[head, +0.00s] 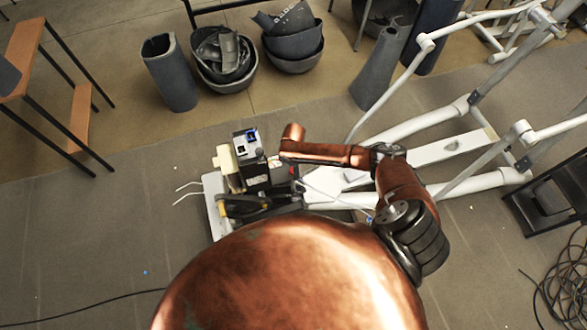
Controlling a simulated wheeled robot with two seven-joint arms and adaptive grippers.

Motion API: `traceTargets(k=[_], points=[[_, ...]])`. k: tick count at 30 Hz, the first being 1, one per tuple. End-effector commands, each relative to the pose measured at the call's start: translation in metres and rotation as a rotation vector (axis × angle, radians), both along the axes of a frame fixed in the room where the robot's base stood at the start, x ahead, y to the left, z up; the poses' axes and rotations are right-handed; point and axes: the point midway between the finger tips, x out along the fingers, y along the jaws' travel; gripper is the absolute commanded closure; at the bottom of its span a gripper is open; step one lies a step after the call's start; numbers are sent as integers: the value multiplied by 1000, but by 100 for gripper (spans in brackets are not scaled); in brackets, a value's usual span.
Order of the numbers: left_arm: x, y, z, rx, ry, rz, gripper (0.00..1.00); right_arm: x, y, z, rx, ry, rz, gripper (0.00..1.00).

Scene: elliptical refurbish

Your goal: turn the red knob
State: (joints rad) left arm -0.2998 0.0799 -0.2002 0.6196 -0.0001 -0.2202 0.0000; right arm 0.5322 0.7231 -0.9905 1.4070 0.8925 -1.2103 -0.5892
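A small red part (293,171), which looks like the red knob, shows on the right side of the machine unit (255,170) in the middle of the view. It is tiny here, and its turned position cannot be told. My copper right arm comes in from the right and its link passes just above and beside the red part in the picture. No fingers of my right gripper can be made out; they are hidden or out of sight. My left arm and gripper do not show.
The white elliptical trainer frame (430,115) spreads to the right, with long tubes. Grey bins (225,60) and a grey cylinder (171,75) stand behind. A wooden table (22,55) is at left, a black box (548,195) and coiled cable (560,280) at right. Floor at left is mostly clear.

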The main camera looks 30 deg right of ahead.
Motion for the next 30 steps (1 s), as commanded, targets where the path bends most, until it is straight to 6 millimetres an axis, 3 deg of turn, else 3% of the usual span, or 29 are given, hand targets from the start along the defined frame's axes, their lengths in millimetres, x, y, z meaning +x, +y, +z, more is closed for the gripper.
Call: traceTargets(k=[19, 30], points=[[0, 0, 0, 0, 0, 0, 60, 0, 0, 0, 0, 0, 0, 95], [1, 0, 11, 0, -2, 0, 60, -1, 1, 2, 0, 1, -76, 95]])
